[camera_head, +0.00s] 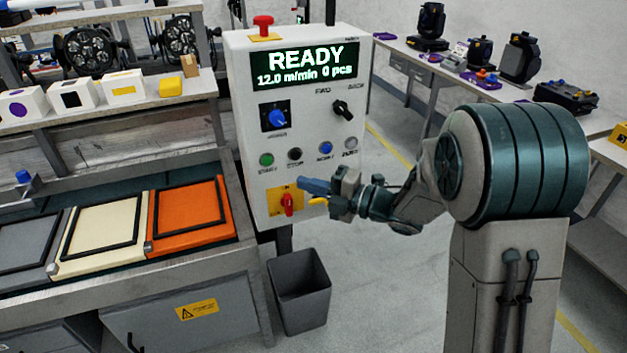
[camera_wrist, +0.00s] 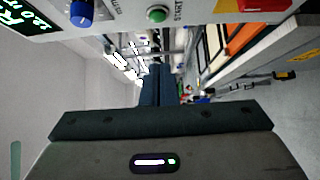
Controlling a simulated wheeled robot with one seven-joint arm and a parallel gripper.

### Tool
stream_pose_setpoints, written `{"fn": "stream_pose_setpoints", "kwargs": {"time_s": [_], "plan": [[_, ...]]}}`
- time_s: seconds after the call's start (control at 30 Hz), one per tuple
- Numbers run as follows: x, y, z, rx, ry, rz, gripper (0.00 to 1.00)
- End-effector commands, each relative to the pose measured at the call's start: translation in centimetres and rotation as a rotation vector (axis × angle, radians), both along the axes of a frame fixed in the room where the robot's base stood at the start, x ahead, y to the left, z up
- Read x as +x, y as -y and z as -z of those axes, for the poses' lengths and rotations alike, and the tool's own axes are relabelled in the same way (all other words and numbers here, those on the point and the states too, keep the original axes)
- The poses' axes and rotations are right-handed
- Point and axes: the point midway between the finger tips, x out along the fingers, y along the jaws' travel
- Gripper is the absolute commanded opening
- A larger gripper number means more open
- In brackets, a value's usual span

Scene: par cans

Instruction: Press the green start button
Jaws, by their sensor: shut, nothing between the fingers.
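The green start button (camera_head: 266,160) is at the left end of the button row on the white control panel (camera_head: 247,110). It also shows near the top of the wrist view (camera_wrist: 157,14), with a START label beside it. My gripper (camera_head: 308,187) is shut and empty in front of the lower part of the panel, right of and below the green button. Its fingers (camera_wrist: 157,85) show dark in the middle of the wrist view, below the button and apart from it. The panel's screen (camera_head: 305,65) reads READY.
A black button (camera_head: 294,154), a blue button (camera_head: 325,149) and a grey button (camera_head: 350,144) share the row. A red switch (camera_head: 287,204) on yellow sits below, close to my gripper. A red emergency button (camera_head: 263,24) tops the panel. A grey bin (camera_head: 300,290) stands on the floor beneath.

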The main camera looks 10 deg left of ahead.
Motion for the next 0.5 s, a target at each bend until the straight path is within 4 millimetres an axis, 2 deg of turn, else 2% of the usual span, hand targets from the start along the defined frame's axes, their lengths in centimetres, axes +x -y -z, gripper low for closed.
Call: {"fn": "stream_pose_setpoints", "kwargs": {"time_s": [0.03, 0.3, 0.5], "plan": [[0.2, -1.3, -0.2, -0.001, -0.002, -0.005, 0.00], [1.6, -6.9, -0.2, -0.001, -0.001, -0.004, 0.00], [4.0, -7.8, -0.2, 0.000, 0.000, 0.001, 0.00]]}}
